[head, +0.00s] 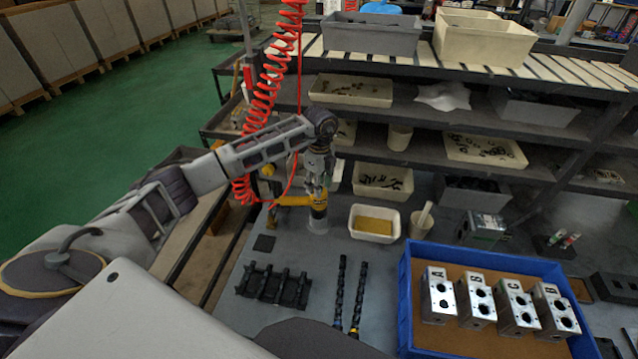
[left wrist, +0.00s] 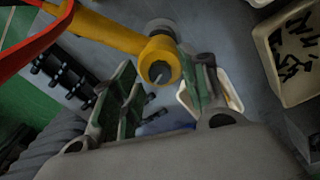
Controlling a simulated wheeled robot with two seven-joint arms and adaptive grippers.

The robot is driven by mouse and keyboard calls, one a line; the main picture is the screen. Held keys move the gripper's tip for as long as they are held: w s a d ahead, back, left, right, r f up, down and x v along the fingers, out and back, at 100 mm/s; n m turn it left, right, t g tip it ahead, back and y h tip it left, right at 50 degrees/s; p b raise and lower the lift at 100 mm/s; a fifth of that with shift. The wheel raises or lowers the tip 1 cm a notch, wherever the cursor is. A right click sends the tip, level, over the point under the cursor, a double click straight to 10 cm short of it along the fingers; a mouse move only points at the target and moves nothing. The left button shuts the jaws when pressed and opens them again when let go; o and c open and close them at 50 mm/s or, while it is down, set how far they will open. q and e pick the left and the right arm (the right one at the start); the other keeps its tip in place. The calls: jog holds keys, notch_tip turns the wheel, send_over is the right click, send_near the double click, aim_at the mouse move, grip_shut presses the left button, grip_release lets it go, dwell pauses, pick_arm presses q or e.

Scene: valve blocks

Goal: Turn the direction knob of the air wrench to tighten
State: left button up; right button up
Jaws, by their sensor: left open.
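The yellow air wrench (head: 296,200) stands on the bench, with a red coiled hose (head: 268,85) beside and above it. My left gripper (head: 317,188) is open just above the wrench's round end. In the left wrist view the wrench (left wrist: 158,55) has its round end, with a dark centre, toward the space between the open fingers of my left gripper (left wrist: 165,98). The fingers look apart from it. I cannot clearly make out the direction knob or its setting. My right gripper is not in view.
A blue tray (head: 404,305) holds metal valve blocks (head: 476,302) at the right. A white bin with a yellow item (head: 373,226) stands right of the wrench. A black rack (head: 272,287) and two dark rods (head: 338,290) lie in front. Shelves with bins stand behind.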

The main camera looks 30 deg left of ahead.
pick_arm(q)
jog(key=c, duration=0.9)
grip_shut()
